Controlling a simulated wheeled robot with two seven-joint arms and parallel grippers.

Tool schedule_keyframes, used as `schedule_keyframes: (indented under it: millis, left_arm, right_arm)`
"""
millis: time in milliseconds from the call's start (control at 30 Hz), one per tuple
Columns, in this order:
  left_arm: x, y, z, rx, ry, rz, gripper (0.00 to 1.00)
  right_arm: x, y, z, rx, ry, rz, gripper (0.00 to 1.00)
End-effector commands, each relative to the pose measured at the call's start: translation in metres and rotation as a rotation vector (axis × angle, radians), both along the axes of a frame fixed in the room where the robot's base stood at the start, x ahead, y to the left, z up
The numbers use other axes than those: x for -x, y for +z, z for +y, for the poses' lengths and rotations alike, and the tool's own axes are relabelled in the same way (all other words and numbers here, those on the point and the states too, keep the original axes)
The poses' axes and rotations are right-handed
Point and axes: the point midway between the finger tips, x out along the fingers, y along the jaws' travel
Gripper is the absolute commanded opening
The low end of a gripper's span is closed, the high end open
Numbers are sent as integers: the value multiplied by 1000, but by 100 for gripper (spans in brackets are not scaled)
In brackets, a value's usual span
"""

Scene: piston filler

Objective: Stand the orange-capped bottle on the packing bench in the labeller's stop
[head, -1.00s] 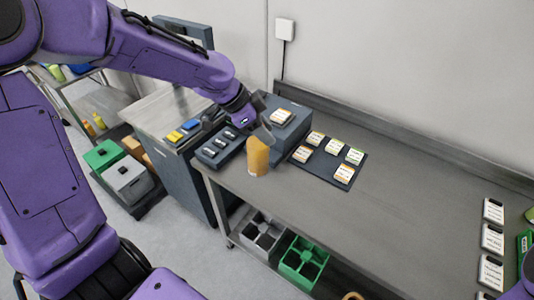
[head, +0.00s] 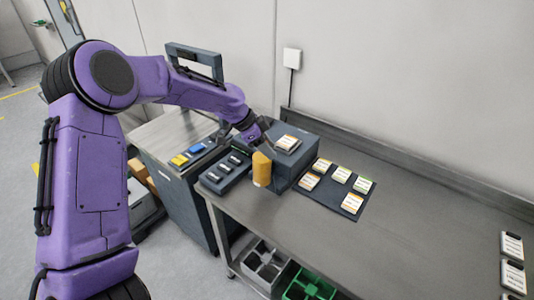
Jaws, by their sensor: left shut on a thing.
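The orange-capped bottle (head: 262,172) shows as an amber-orange upright shape near the left end of the bench (head: 400,205). My left gripper (head: 264,148) reaches down from behind it and is shut on it. The fingers are small and partly hidden behind the bottle. A dark grey block-shaped machine, seemingly the labeller (head: 311,150), stands just behind and right of the bottle, with a label card on top. The stop itself is hard to make out. I cannot tell whether the bottle touches the bench or the machine. My right gripper is out of view.
A dark rack with several slots (head: 224,172) stands left of the bottle. A dark mat (head: 334,191) with several label cards lies to the right. A cabinet (head: 180,188) adjoins the bench's left end. Grey and green crates sit below. The bench's middle is clear.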

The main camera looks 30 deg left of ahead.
Motion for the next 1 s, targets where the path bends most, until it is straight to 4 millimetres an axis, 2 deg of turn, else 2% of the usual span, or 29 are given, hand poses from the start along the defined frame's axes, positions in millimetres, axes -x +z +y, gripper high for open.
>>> schedule_keyframes:
  millis: [33,300,400,500,800,833,900,1000]
  left_arm:
    - [-5,-5,4,1,3,1,0]
    - [-19,-29,15,0,1,0,0]
    - [-18,-43,14,1,2,3,0]
    - [-19,-55,15,0,3,-1,0]
    - [-19,-61,14,0,2,-3,0]
    - [-18,-62,14,0,1,-2,43]
    - [-18,-60,14,0,1,-2,65]
    - [-18,-60,14,0,1,-2,65]
  right_arm:
    - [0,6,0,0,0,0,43]
    - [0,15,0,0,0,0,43]
    - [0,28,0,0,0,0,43]
    - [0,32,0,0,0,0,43]
    - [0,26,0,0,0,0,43]
    - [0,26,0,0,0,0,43]
    - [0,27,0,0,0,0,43]
    - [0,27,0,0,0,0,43]
